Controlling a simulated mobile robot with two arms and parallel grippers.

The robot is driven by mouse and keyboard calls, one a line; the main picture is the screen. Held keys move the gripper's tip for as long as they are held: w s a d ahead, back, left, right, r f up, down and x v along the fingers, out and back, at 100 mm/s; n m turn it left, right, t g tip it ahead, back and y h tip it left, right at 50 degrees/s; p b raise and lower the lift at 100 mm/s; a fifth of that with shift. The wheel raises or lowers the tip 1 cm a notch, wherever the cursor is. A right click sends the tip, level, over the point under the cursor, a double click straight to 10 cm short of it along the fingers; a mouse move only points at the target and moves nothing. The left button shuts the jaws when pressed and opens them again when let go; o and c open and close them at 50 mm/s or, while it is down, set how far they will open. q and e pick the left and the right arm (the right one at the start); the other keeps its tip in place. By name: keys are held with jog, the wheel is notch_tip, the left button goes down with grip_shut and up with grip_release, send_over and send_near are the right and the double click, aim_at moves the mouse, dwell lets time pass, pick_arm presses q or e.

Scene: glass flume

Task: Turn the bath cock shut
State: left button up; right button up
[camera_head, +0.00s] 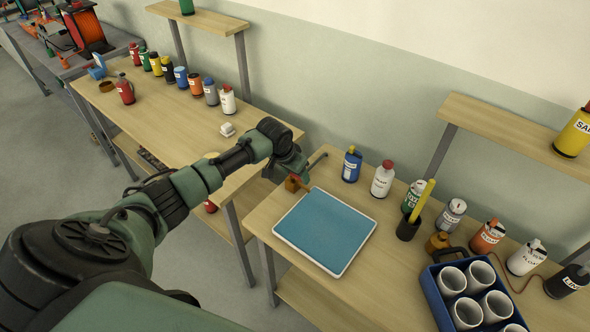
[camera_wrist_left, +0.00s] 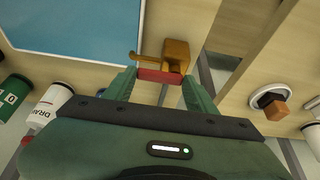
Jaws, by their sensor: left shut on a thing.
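The bath cock is a small brass-brown block (camera_head: 291,184) at the left corner of the blue bath (camera_head: 325,231), which has a white rim. In the left wrist view the cock's brass body (camera_wrist_left: 177,52) has a thin spout running left toward the bath (camera_wrist_left: 75,22). My right gripper is not in view.
Several bottles, a dark pen cup (camera_head: 408,228) and a blue crate of white cups (camera_head: 436,275) stand right of the bath. A gap separates this bench from the left bench (camera_head: 180,115), which holds several bottles. A shelf (camera_head: 500,130) runs along the wall.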

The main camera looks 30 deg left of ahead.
pick_arm(q)
jog(key=o, duration=1.4)
jog(key=shift+c, duration=0.2)
jog(key=b+v, duration=0.1)
jog(key=v, duration=0.6)
jog(key=shift+r+b, duration=0.3)
jog(key=shift+r, duration=0.05)
jog(key=shift+s, duration=0.15)
